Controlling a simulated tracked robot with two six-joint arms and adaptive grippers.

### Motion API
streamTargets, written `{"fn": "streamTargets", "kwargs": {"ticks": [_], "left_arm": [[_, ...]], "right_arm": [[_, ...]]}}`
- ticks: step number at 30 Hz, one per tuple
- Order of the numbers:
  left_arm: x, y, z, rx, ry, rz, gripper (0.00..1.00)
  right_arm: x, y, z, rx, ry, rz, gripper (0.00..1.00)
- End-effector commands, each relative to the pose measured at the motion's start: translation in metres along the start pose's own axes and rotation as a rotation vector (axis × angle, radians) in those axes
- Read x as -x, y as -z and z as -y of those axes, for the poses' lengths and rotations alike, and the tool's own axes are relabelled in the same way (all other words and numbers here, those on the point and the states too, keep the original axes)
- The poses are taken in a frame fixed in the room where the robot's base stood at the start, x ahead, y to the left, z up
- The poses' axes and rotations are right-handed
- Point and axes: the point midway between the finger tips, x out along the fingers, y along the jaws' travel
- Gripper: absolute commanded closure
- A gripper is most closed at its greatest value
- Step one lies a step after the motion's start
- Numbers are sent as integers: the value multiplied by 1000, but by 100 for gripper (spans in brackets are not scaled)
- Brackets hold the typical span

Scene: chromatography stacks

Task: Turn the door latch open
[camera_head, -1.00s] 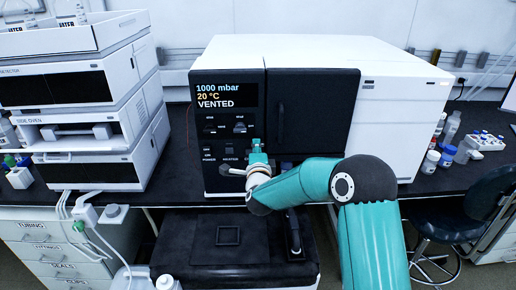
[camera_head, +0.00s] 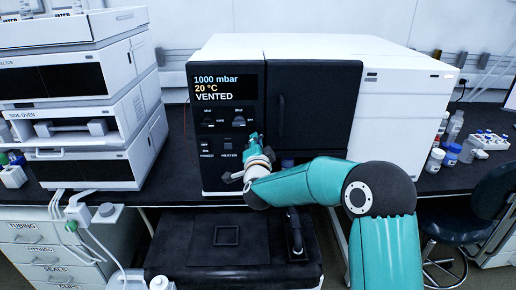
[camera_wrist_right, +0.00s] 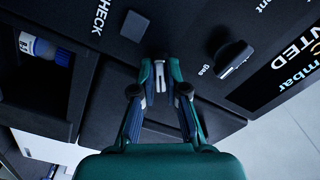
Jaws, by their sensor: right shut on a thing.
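The dark door (camera_head: 322,112) with its vertical handle (camera_head: 281,110) fills the middle of the instrument's front and looks closed. My right gripper (camera_head: 252,141) is at the panel beside the door's lower left edge, its fingers tilted up and to the left. In the right wrist view my right gripper (camera_wrist_right: 160,68) is shut on a small light grey piece (camera_wrist_right: 160,76), the door latch as far as I can tell. Most of the latch is hidden between the fingers. My left gripper is not in view.
The control panel has a gas knob (camera_wrist_right: 229,60) and a display (camera_head: 225,88) reading "VENTED". A white instrument stack (camera_head: 95,105) is at left; small bottles (camera_head: 442,158) stand at right.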

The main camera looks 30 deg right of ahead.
Motion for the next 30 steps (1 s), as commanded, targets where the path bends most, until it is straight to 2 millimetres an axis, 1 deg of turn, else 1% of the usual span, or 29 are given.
{"fn": "streamTargets", "kwargs": {"ticks": [1,10,21,30], "left_arm": [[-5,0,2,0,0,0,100],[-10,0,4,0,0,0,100],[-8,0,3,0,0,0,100],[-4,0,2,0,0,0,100]], "right_arm": [[2,-8,-8,46,-12,16,100],[2,-8,-7,331,-11,20,100],[1,-7,-7,679,-10,22,100],[1,-7,-8,899,-9,24,100]]}}
